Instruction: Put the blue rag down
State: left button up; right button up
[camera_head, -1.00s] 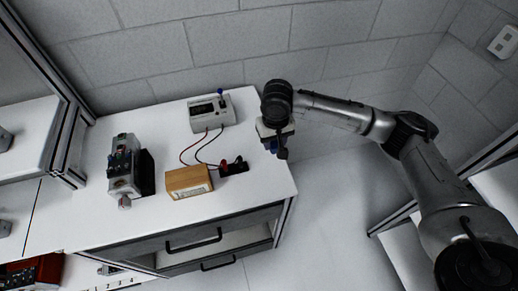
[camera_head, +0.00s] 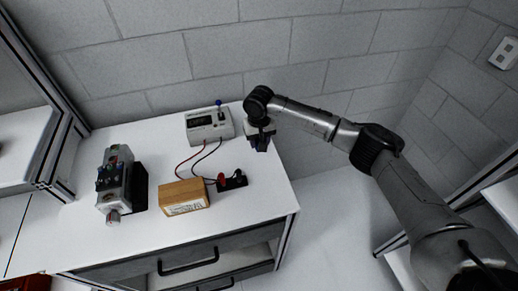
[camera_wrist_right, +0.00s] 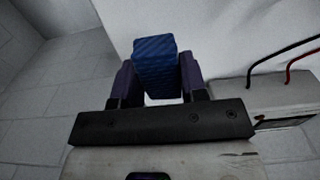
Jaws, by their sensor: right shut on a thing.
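My right gripper (camera_head: 262,142) hangs near the back right edge of the white table, pointing down. In the wrist view its two dark fingers (camera_wrist_right: 157,78) are closed on the blue rag (camera_wrist_right: 155,58), a folded block with a ribbed texture. The white tabletop shows beyond the rag. In the head view the rag is mostly hidden by my gripper, and its exact height above the table cannot be told. My left gripper is not in view.
The table (camera_head: 245,210) carries a grey meter box (camera_head: 210,126) with red and black leads beside my gripper, also in the wrist view (camera_wrist_right: 265,90). A wooden block (camera_head: 184,197), black connector (camera_head: 232,181) and grey machine (camera_head: 115,180) stand there. The front right tabletop is clear.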

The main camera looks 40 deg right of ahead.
aim_at(259, 140)
jog(key=shift+w+f, duration=0.15)
jog(key=shift+f, duration=0.05)
jog(key=shift+f+b, duration=0.5)
jog(key=shift+f, duration=1.45)
jog(key=shift+d, duration=0.1)
jog(key=o, duration=1)
notch_tip(259, 140, up, 12)
jog(key=shift+r+p, duration=0.1)
jog(key=shift+p, duration=1.15)
